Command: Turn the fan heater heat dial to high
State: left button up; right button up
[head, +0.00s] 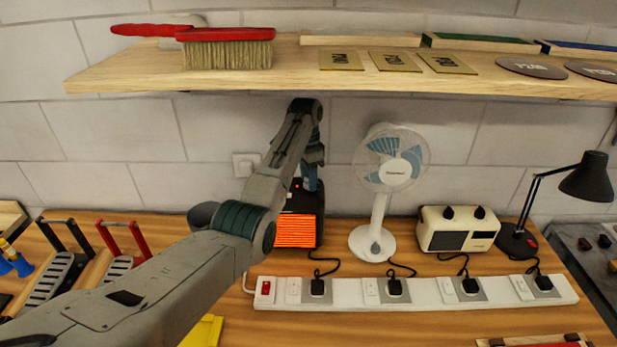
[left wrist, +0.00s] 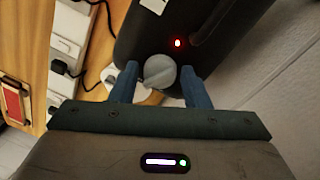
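The fan heater (head: 295,230) is a dark box with a glowing orange grille, standing on the wooden bench below the shelf. It also shows in the left wrist view (left wrist: 150,38), with a lit red lamp (left wrist: 177,43) on its top. The grey round heat dial (left wrist: 160,72) sits on that top face. My left gripper (left wrist: 158,80) points down over the heater with its two blue fingers apart, one on each side of the dial. A small gap seems to show on both sides. In the head view, my left gripper (head: 310,180) partly hides the heater's top, and the dial's setting cannot be read. My right gripper is not in view.
A white fan (head: 379,240) stands just right of the heater. A white power strip (head: 420,291) with plugs and cords runs along the front. A cream toaster-like appliance (head: 457,229) and a black lamp (head: 517,240) stand further right. The wooden shelf (head: 290,80) overhangs my left arm.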

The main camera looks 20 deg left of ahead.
aim_at(307, 180)
pick_arm(q)
jog(key=r+b, duration=0.1)
jog(key=r, duration=0.1)
jog(key=r+b, duration=0.2)
jog(key=r, duration=0.1)
jog(key=shift+w+a, duration=0.2)
jog(key=r+p, duration=0.1)
jog(key=r, duration=0.1)
jog(key=r+p, duration=0.2)
jog(key=r, duration=0.1)
jog(key=shift+w+a+r, duration=0.15)
jog(key=shift+w+r, duration=0.05)
jog(key=shift+r, duration=0.15)
jog(key=shift+f, duration=0.1)
